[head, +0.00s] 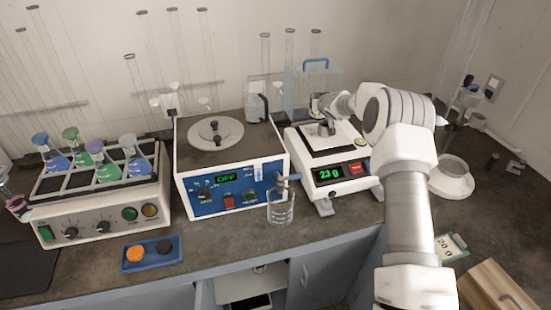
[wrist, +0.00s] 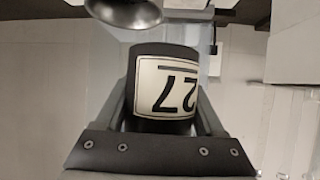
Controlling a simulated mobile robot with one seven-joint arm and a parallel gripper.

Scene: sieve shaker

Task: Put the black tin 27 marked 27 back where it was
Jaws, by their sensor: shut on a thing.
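The black tin 27 (wrist: 165,92) is between the two fingers of my gripper (wrist: 165,110) in the wrist view. Its white label with a black 27 appears upside down there. In the head view my gripper (head: 328,119) is over the pan of the white balance (head: 318,155), shut on the dark tin (head: 326,128). The balance display is lit green and seems to read 23 g. I cannot tell whether the tin touches the pan.
A glass beaker (head: 281,210) stands before the blue-fronted machine (head: 187,200). A flask rack (head: 55,215) is at left.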

